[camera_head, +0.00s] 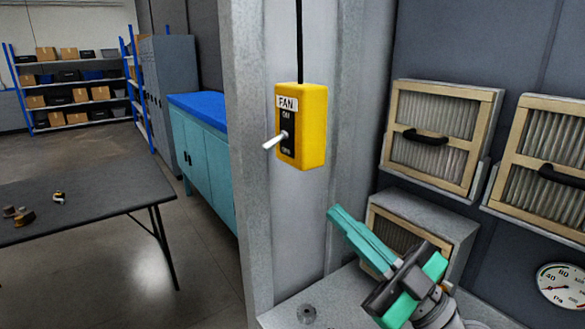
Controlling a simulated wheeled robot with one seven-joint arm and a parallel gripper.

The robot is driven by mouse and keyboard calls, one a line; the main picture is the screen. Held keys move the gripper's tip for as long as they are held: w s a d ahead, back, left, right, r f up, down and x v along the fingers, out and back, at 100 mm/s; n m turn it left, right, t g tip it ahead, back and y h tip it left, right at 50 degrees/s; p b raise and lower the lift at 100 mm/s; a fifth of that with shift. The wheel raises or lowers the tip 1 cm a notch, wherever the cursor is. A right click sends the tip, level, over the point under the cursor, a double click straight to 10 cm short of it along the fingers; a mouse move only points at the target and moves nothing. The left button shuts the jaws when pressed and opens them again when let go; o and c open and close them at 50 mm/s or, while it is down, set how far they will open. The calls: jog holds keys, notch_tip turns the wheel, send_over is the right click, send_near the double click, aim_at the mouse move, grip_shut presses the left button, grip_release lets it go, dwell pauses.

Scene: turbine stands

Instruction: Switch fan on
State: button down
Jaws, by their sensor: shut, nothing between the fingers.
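A yellow switch box (313,126) labelled FAN is fixed to a grey upright post, with a black cable running up from its top. Its dark front plate carries the markings ON above and OFF below. A white toggle lever (274,141) sticks out from the plate toward the left. The lever looks tilted slightly down, but I cannot tell its setting for sure. My gripper (334,212), with teal fingers, is below and to the right of the box, apart from it. Its fingers are shut together and hold nothing, pointing up and left.
Framed filters with black handles, one at centre right (440,135) and one at far right (545,150), hang on the dark wall. A grey box (425,214) stands behind my gripper. A gauge (562,286) is at lower right. A dark table (90,200) stands left.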

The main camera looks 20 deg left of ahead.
aim_at(274, 142)
jog(key=x, duration=1.4)
